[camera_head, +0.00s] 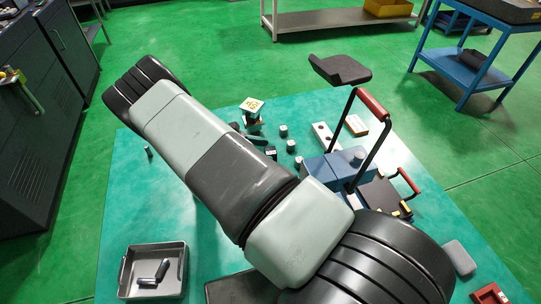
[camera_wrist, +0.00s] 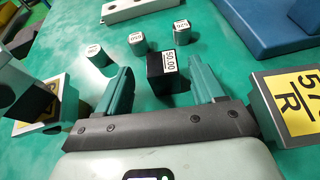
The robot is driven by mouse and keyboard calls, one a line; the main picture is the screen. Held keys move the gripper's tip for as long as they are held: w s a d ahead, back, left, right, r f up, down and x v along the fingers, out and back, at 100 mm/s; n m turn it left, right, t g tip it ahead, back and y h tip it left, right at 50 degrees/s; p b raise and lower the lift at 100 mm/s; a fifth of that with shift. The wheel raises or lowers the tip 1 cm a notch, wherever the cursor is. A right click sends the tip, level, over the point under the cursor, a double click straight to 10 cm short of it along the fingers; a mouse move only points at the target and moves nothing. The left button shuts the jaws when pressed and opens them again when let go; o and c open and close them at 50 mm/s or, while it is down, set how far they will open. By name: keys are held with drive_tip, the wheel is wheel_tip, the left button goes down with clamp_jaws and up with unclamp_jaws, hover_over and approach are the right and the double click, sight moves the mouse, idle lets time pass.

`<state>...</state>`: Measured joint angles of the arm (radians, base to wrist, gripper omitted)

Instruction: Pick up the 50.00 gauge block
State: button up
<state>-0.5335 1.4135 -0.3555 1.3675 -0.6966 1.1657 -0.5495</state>
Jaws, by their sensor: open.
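The 50.00 gauge block (camera_wrist: 155,79) is a black block with a white label reading 50.00 on one face. In the wrist view it stands on the green mat between the two green fingers of my gripper (camera_wrist: 160,72). The fingers are spread, with a visible gap to the block on each side, wider on the left. My gripper is open and holds nothing.
Small labelled blocks stand beyond it: one (camera_wrist: 93,51) at left, one (camera_wrist: 137,43) in the middle, one (camera_wrist: 181,28) at right. A pale bar with holes (camera_wrist: 140,8) and a blue body (camera_wrist: 265,28) lie farther back. A grey tray (camera_head: 130,258) is at the mat's front left.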

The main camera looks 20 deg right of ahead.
sight(276, 153)
drive_tip(key=x, duration=0.5)
drive_tip(key=shift+s, duration=0.15)
drive_tip(key=shift+c, duration=0.5)
clamp_jaws()
